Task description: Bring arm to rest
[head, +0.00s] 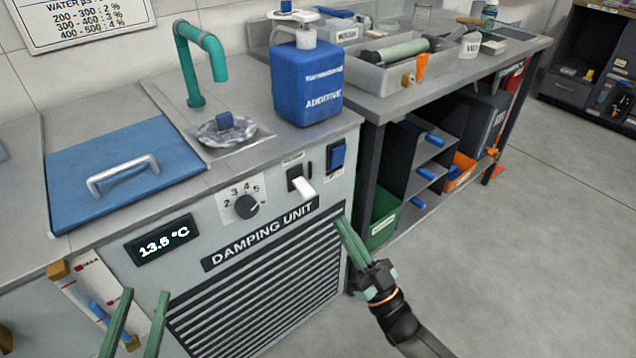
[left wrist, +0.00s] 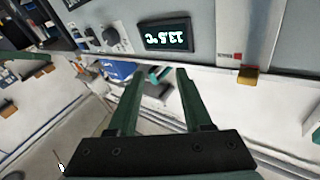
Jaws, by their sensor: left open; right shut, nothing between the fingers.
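My left gripper (head: 143,293) is low at the left, in front of the damping unit (head: 255,245). Its two green fingers stand apart with nothing between them. In the left wrist view the open fingers (left wrist: 160,73) point toward the unit's front, which appears upside down with its 13.5 °C display (left wrist: 167,34). My right gripper (head: 341,220) is shut and empty, in front of the right part of the unit's front, below the white lever switch (head: 302,186). I cannot tell whether its tips touch the panel.
The unit's top carries a blue lid (head: 125,175) with a handle, a teal tap (head: 200,60) and a blue additive canister (head: 306,82). A grey bench (head: 450,75) with shelves stands to the right. The floor (head: 530,230) at the right is clear.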

